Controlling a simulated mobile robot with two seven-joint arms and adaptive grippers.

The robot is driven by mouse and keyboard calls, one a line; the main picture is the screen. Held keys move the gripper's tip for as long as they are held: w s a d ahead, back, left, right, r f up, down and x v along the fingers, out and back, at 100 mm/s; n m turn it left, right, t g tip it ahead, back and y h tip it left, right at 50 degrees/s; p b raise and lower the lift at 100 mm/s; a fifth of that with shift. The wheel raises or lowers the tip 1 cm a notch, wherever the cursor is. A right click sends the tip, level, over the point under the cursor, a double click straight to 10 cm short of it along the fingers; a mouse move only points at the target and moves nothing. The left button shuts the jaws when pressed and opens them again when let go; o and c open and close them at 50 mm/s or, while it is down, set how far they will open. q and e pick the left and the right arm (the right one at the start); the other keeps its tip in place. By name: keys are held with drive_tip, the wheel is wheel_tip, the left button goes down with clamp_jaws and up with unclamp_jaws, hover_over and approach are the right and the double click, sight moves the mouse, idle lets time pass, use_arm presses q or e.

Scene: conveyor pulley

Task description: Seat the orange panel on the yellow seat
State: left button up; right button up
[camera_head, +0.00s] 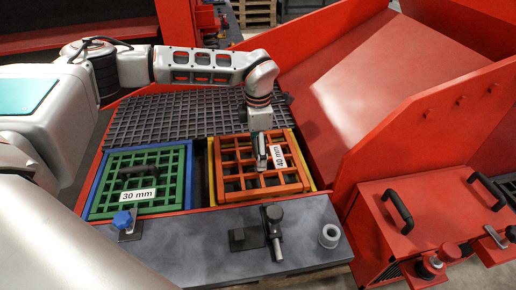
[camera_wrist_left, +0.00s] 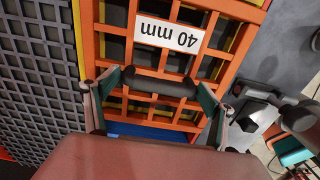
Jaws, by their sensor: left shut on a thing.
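The orange panel (camera_head: 262,192) is a square lattice with a "40 mm" label and a dark bar handle. It lies over the yellow seat (camera_head: 211,165), whose rim shows along its left and right sides. In the left wrist view the panel (camera_wrist_left: 88,40) fills the middle, with a strip of the yellow seat (camera_wrist_left: 76,28) beside it. My left gripper (camera_head: 261,160) is above the panel, its fingers (camera_wrist_left: 162,90) shut on the ends of the handle (camera_wrist_left: 160,82). I cannot tell whether the panel rests fully in the seat. My right gripper is not in view.
A green "30 mm" panel (camera_head: 130,206) sits in a blue frame (camera_head: 97,190) to the left. A grey shelf (camera_head: 190,240) in front holds a blue knob, a dark clamp and a grey ring (camera_head: 329,236). A dark grating (camera_head: 180,115) lies behind; red walls stand to the right.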

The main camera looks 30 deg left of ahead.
use_arm(q)
drive_tip(key=shift+f, duration=0.9)
idle(2.4)
drive_tip(key=o, duration=2)
drive_tip(key=shift+o, duration=0.2)
drive_tip(key=shift+s+f, duration=0.1)
drive_tip(key=shift+f, duration=0.05)
wheel_tip(320, 180, up, 12)
drive_tip(key=shift+r, duration=0.1)
drive_tip(key=shift+d, duration=0.1)
